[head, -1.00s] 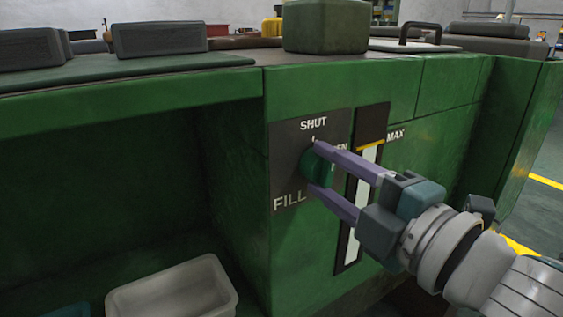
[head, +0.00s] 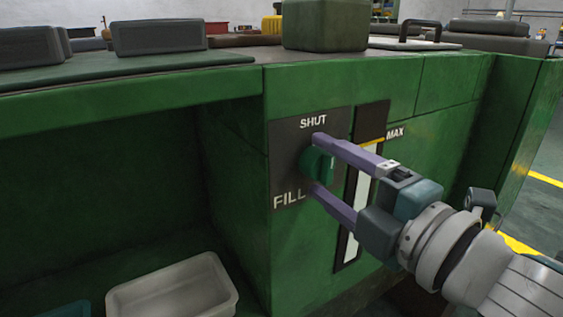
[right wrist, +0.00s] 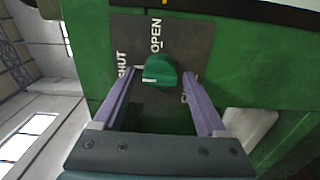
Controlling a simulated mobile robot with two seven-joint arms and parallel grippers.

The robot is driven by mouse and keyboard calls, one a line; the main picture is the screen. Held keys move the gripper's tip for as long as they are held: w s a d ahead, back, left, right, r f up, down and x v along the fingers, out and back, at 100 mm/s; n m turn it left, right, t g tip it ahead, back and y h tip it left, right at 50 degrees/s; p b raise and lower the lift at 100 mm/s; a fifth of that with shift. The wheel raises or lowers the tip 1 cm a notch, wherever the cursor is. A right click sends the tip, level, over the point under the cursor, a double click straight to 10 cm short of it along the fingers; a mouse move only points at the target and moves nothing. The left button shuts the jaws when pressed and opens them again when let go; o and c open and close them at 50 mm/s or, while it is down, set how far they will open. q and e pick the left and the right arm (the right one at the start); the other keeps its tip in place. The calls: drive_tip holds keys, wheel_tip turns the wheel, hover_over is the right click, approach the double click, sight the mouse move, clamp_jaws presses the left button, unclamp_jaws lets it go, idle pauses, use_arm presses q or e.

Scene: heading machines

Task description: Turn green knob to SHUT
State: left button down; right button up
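The green knob (head: 317,163) sits on a dark plate (head: 286,160) on the green machine's front. The knob carries a small pale mark; I cannot tell exactly where it points. In the head view SHUT is printed above the knob and FILL below left. In the right wrist view OPEN also shows beside the knob (right wrist: 160,70); my upper finger hides it in the head view. My right gripper (head: 315,163) is open, one finger above the knob and one below. In the right wrist view gaps show between the knob and both fingers (right wrist: 163,73). My left gripper is out of view.
A level gauge (head: 367,160) marked MAX is right of the plate, partly behind my right fingers. A pale bin (head: 172,295) stands in the recess at lower left. A green block (head: 326,25) and dark blocks rest on the machine top. Open floor lies at right.

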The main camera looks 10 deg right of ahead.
drive_tip(key=shift+o, duration=0.2)
drive_tip(key=shift+s+d, duration=0.15)
drive_tip(key=shift+s, duration=0.3)
drive_tip(key=p+v, duration=0.1)
drive_tip(key=v, duration=0.8)
drive_tip(key=shift+r, duration=0.15)
drive_tip(key=d+r+m+g+h+p, duration=0.1)
drive_tip(key=d+r+m+h+p, duration=0.35)
drive_tip(key=r+m+p, duration=0.4)
drive_tip(key=s+a+r+m+g+h+p, duration=0.2)
drive_tip(key=s+r+m+g+p, duration=1.2)
drive_tip(key=p, duration=1.4)
wheel_tip(320, 180, up, 40)
drive_tip(key=s+n+t+p, duration=0.1)
drive_tip(key=n+p, duration=0.1)
drive_tip(key=p, duration=3.3)
drive_tip(key=shift+s+a+n+t+p, duration=0.25)
drive_tip(key=shift+s+n+t+p, duration=0.05)
drive_tip(key=shift+n, duration=0.05)
drive_tip(key=shift+f+y, duration=0.1)
drive_tip(key=shift+y, duration=0.15)
